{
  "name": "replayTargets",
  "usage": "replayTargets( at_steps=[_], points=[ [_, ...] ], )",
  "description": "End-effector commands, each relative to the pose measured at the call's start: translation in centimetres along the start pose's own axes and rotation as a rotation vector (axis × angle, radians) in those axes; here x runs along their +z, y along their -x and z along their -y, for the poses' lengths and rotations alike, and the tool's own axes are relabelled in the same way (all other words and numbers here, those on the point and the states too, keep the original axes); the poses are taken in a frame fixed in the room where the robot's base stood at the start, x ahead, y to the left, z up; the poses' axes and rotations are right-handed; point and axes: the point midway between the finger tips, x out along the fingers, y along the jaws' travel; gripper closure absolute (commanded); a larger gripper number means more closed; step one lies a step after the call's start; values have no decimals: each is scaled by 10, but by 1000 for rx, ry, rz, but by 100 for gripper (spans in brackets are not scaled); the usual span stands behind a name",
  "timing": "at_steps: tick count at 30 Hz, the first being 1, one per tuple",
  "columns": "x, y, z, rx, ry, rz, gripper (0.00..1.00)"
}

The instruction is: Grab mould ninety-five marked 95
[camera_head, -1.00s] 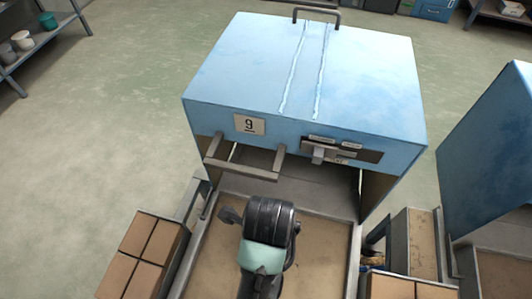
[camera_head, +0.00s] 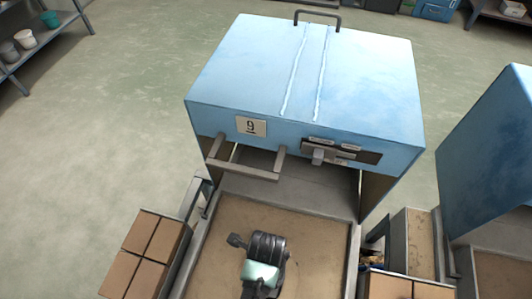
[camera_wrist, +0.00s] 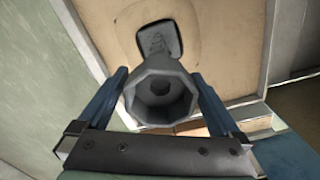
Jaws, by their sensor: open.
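In the wrist view, my gripper (camera_wrist: 160,76) is open, with one blue finger on each side of a grey, hollow, eight-sided piece (camera_wrist: 160,98). The piece widens to an open mouth facing the camera and narrows toward a squarish dark grey part (camera_wrist: 158,42) at the far end. I cannot tell whether the fingers touch it. No marking 95 is readable on it, so I cannot tell whether it is mould ninety-five. In the head view my arm hangs over the sandy bed and my fingers cannot be made out.
A blue box-shaped unit (camera_head: 305,75) with a plate reading 9 (camera_head: 251,127) stands behind the sandy bed (camera_head: 225,225). Its grey handle bar (camera_head: 245,170) juts out above the bed. Brown boxes (camera_head: 150,245) stand at left, another blue unit (camera_head: 495,165) at right.

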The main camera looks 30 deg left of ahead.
Motion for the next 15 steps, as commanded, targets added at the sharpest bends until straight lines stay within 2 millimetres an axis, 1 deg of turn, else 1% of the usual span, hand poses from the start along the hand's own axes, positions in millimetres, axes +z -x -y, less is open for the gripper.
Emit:
replayTargets(
  at_steps=[3, 9, 11, 15],
  points=[
    [0, -6, 0, 0, 0, 1, 0],
    [0, -7, 0, -1, 0, 1, 0],
    [0, -7, 0, -1, 0, 1, 9],
    [0, -6, 0, -1, 0, 1, 34]
  ],
)
